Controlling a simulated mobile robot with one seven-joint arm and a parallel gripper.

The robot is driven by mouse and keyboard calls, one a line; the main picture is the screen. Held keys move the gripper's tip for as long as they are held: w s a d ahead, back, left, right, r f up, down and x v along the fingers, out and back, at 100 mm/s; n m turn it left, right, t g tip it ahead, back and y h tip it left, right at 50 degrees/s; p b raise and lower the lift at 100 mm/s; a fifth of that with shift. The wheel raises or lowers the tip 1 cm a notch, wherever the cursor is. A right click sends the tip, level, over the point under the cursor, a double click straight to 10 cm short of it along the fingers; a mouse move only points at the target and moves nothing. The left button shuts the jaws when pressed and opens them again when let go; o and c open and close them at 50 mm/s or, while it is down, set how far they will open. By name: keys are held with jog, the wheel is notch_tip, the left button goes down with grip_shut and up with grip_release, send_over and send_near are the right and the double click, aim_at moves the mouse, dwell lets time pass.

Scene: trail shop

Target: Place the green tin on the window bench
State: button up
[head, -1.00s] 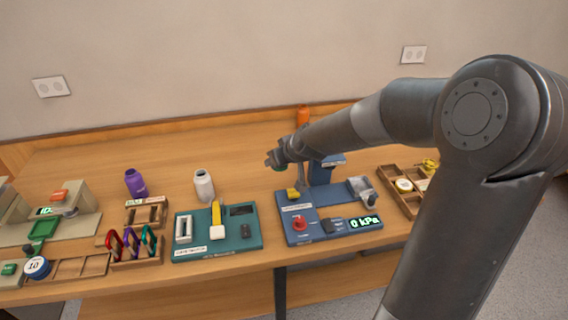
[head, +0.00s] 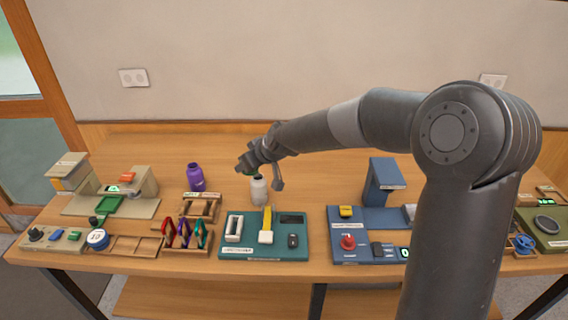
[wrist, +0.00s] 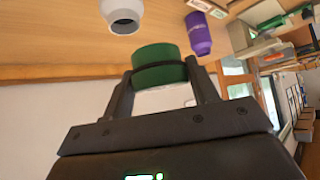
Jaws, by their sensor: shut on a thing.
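The green tin (wrist: 160,65) is a short round can, held between the two fingers of my gripper (wrist: 163,78) in the wrist view. In the head view my gripper (head: 252,160) hangs over the wooden counter (head: 130,150), with the green tin (head: 243,166) partly hidden by the fingers. The tin appears close to a white bottle (head: 258,190) in that view; the gap between them is hard to judge. I cannot make out which surface is the window bench.
A purple bottle (head: 195,177) stands left of the white bottle. A teal device board (head: 232,240), a blue device (head: 350,240) and a rack of coloured carabiners (head: 188,236) line the front. A wood-framed window or door (head: 45,90) is at far left.

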jog(key=s+a+f+n+g+y, duration=0.15)
jog(key=s+a, duration=0.45)
jog(key=a, duration=0.6)
jog(key=s+a+n+g, duration=0.25)
jog(key=s+a, duration=0.35)
jog(key=a, duration=0.6)
jog(key=s+a+f+n+g+y, duration=0.1)
jog(key=s+a+n, duration=0.35)
jog(key=a, duration=0.75)
jog(key=shift+m, duration=0.65)
jog(key=shift+s+f, duration=0.15)
jog(key=shift+f, duration=1.7)
jog(key=shift+s+f, duration=0.15)
jog(key=shift+f, duration=1.75)
jog(key=shift+s+f, duration=0.15)
jog(key=shift+f, duration=1.7)
jog(key=shift+f, duration=0.2)
jog(key=shift+d+f, duration=0.1)
jog(key=shift+f, duration=0.15)
